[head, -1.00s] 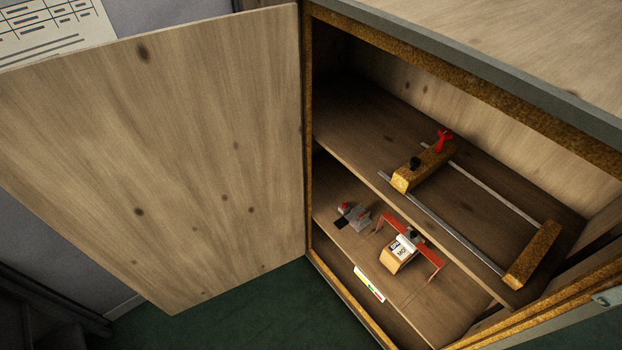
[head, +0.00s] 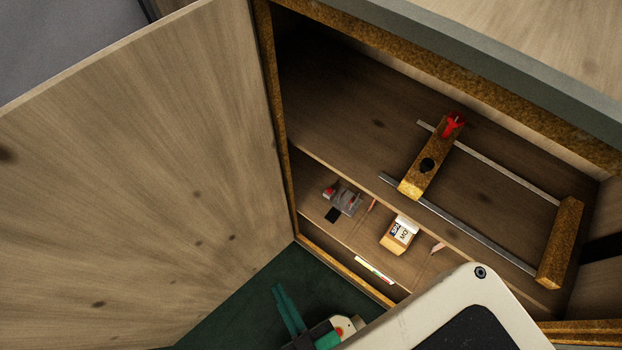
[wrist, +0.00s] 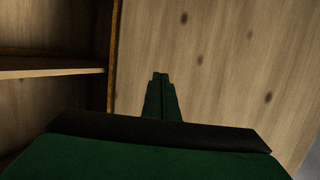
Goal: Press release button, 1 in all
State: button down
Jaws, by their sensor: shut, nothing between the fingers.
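No part is plainly marked as the release button. A black round knob (head: 427,165) sits on the wooden jaw (head: 414,181) of a bar clamp on the upper shelf; I cannot tell whether it is the button. A red handle (head: 453,124) stands at that jaw's far end. My gripper (head: 279,288) has green fingers, shut and empty, low in the head view, in front of the cabinet opening and apart from the clamp. In the wrist view its fingertips (wrist: 160,76) point towards the cabinet's pale wood, with nothing between them.
The open door (head: 140,190) fills the left. The lower shelf holds a small grey and red clamp (head: 344,199) and a labelled wooden block (head: 398,238). A second wooden jaw (head: 562,245) stands right on the upper shelf. The shelf edge and cabinet frame border the opening.

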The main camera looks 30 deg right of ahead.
jog(key=w+d+f+m+g+h, duration=0.25)
jog(key=w+d+f, duration=0.25)
jog(key=w+f, duration=0.4)
jog(key=w+d+f+m+g+h, duration=0.1)
jog(key=w+d+f+m+g, duration=0.4)
jog(key=f, duration=0.6)
jog(key=w+d+m+g+h, duration=0.2)
jog(key=w+d+m, duration=0.1)
jog(key=w+d, duration=0.3)
jog(key=w+d+f+m+g+h, duration=0.1)
jog(key=w+d+m+g, duration=0.1)
jog(key=w+d, duration=0.4)
jog(key=d+m, duration=0.1)
jog(key=d, duration=0.4)
jog(key=shift+w+h, duration=0.15)
jog(key=shift+h, duration=0.2)
jog(key=shift+f+g, duration=0.1)
jog(key=shift+g, duration=0.15)
